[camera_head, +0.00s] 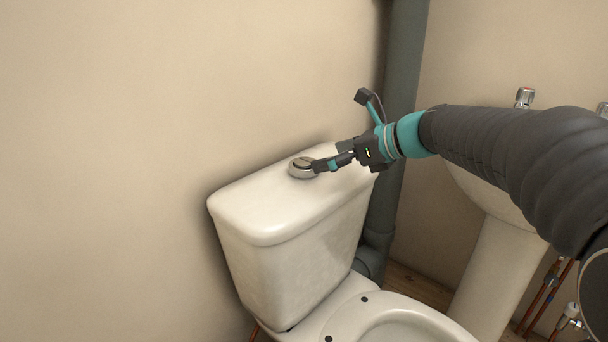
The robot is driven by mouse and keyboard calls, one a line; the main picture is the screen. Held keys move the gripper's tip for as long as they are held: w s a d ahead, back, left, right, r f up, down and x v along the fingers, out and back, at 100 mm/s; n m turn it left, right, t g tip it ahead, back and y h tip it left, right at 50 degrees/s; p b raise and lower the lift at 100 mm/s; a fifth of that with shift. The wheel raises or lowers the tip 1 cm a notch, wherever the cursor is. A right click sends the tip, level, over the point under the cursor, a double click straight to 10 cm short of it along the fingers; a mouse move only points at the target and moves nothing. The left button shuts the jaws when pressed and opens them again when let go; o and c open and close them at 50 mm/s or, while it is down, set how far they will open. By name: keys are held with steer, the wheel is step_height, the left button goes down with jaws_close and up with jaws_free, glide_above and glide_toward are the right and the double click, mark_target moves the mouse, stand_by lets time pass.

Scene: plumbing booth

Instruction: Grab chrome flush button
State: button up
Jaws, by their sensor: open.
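The chrome flush button (299,171) is a small round metal piece on top of the white cistern lid (255,212). My gripper (320,165) reaches in from the right, just above the lid, with its fingertips at the button's right side. The fingers overlap the button's right edge in this view, and I cannot tell whether they touch it. The jaws are open, and part of the button is hidden behind them.
The toilet bowl (395,325) is below the cistern at the front. A grey soil pipe (405,60) stands behind on the right. A white basin pedestal (497,275) and copper pipes (541,297) are farther right. The wall (150,100) is bare on the left.

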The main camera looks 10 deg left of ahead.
mark_target(306, 161)
steer(key=shift+x, duration=3.45)
steer(key=shift+r, duration=0.1)
steer(key=c, duration=1.4)
